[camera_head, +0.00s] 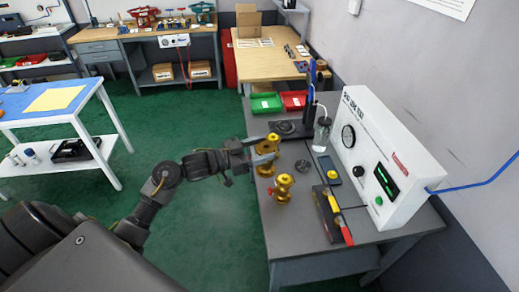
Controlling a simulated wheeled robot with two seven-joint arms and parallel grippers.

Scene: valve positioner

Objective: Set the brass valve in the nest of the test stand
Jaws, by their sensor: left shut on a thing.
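My left gripper (264,152) reaches in from the left over the near-left edge of the grey bench and is shut on a brass valve (265,167). The fingers cover part of that valve; I cannot tell if it touches the bench top. A second brass valve (282,190) with a red part stands upright on the bench, nearer to me. The white test unit (377,155) with a gauge and green display stands at the right. A black stand (292,128) with a round dark base is behind the gripper; I cannot tell whether this is the nest. My right gripper is out of view.
A small dark round part (303,167), a clear bottle (322,134), a phone-like device (330,170) and a dark tray with red-and-yellow tools (333,214) crowd the bench. Green (266,103) and red (294,100) bins are at its far end. The near bench corner is clear.

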